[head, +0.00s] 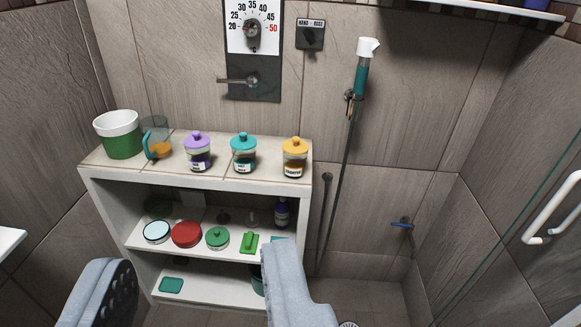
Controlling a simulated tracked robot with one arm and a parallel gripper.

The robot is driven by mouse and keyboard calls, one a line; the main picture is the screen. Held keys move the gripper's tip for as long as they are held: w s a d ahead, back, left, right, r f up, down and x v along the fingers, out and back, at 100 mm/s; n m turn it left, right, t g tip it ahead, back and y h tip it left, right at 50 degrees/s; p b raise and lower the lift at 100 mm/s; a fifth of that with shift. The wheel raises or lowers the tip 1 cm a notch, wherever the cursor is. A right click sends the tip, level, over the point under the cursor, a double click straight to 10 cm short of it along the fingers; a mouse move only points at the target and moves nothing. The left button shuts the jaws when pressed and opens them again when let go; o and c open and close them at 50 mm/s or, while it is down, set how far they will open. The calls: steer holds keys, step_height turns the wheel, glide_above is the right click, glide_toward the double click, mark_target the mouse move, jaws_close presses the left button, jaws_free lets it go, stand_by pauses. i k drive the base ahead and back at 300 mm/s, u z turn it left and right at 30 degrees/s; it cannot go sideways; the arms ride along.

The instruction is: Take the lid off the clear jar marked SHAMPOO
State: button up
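The clear jar with an orange lid (295,145) stands upright on the shelf unit's tiled top, near its right end. Its small label (293,171) appears to read SHAMPOO. The lid sits on the jar, with a round knob on top. Two similar jars stand to its left, one with a teal lid (243,140) and one with a purple lid (197,139); their labels are too small to read surely. My gripper (195,258) is open, its two grey fingers wide apart at the bottom of the view. It is empty, and nearer the camera than the jars.
A green and white pot (118,134) and a clear jug (154,138) with a teal handle stand at the top's left end. Lower shelves hold several tins, a green brush (249,242) and a dark bottle (282,212). A hand shower (362,75) hangs right; a glass door (520,210) stands far right.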

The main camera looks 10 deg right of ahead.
mark_target(295, 146)
steer(key=u, duration=0.05)
steer(key=i, duration=1.35)
